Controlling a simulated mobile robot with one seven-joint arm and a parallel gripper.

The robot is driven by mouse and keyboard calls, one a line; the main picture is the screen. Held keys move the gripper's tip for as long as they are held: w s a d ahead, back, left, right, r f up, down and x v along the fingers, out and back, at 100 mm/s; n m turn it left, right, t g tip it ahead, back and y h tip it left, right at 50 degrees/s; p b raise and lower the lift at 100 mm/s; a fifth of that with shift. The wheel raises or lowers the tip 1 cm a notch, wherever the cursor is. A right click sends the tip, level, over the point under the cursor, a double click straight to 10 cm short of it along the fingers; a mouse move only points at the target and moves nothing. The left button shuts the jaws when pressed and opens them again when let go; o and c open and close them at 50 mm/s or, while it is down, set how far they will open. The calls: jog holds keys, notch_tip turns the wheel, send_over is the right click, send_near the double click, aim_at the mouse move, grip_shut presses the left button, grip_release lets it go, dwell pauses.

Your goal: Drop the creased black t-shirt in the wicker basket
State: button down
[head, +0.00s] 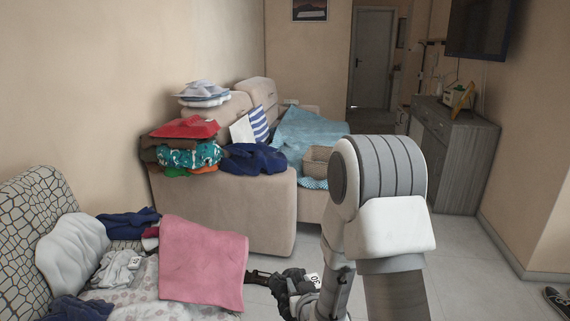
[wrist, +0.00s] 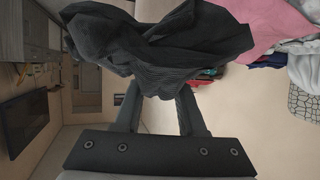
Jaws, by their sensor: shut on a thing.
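The black t-shirt (wrist: 150,50) hangs bunched and creased between my gripper's fingers (wrist: 158,97) in the wrist view; the cloth covers the fingertips. In the head view my gripper (head: 262,276) is low, beside the right edge of a pink cloth, and I cannot make out the t-shirt there. The wicker basket (head: 317,161) is a tan woven box on the far sofa, partly behind my arm. My gripper is well in front of it and lower, apart from it.
The pink cloth (head: 203,262) hangs over the near patterned seat, with dark clothes and a white cushion (head: 72,248) beside it. The beige sofa (head: 240,215) carries folded piles, a navy garment (head: 253,158) and a teal blanket (head: 308,132). Bare floor (head: 465,265) lies to the right.

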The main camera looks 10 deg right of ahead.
aim_at(298, 281)
notch_tip(298, 281, up, 20)
jog(key=p, duration=1.9)
jog(key=shift+f, duration=0.15)
jog(key=shift+a, duration=0.1)
